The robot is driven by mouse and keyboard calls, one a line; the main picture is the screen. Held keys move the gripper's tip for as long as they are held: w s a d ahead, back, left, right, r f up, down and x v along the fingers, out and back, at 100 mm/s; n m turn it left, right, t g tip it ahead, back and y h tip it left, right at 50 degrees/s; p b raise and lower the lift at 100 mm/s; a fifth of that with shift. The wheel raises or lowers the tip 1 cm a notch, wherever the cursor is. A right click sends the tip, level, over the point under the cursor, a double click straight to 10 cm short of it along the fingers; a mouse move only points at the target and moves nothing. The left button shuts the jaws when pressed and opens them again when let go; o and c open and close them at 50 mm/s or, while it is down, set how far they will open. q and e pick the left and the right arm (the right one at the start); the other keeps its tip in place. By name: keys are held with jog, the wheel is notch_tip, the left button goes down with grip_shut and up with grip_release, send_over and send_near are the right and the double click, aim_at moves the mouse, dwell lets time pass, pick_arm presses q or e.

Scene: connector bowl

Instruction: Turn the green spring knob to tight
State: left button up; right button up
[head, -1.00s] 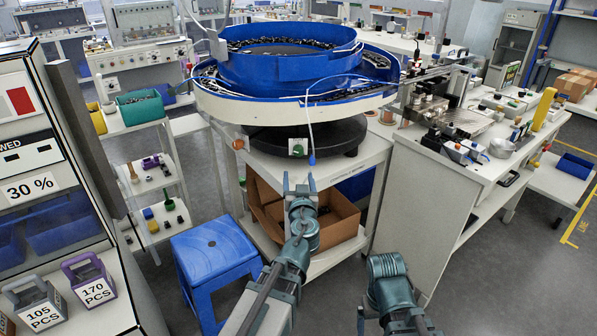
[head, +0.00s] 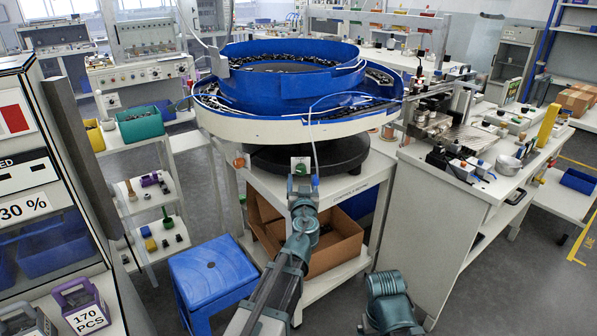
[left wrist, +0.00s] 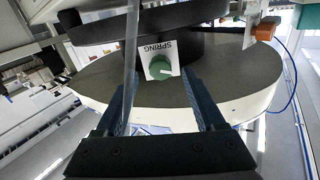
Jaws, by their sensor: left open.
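The green spring knob (left wrist: 160,67) sits on a white plate lettered SPRING (left wrist: 157,50), which looks upside down in the left wrist view. In the head view the knob (head: 300,164) is on the front of the dark base under the blue bowl feeder. My left gripper (head: 302,184) is just in front of and below it, partly covering that area. In the left wrist view the left gripper (left wrist: 160,97) is open, its two fingers pointing toward the knob on either side of it, with a gap still between. Part of my right arm shows at the bottom; its gripper is out of sight.
The blue bowl feeder (head: 285,80) with its pale rim overhangs the knob. A thin cable hangs close by the knob. An orange knob (head: 239,162) is at the stand's left corner. A cardboard box (head: 335,247) is below, and a blue stool (head: 212,277) stands left.

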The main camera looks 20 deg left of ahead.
aim_at(301, 173)
pick_arm(q)
jog(key=x, duration=0.4)
jog(key=shift+w+a, duration=0.15)
jog(key=shift+w, duration=0.25)
jog(key=shift+c, duration=0.2)
grip_shut()
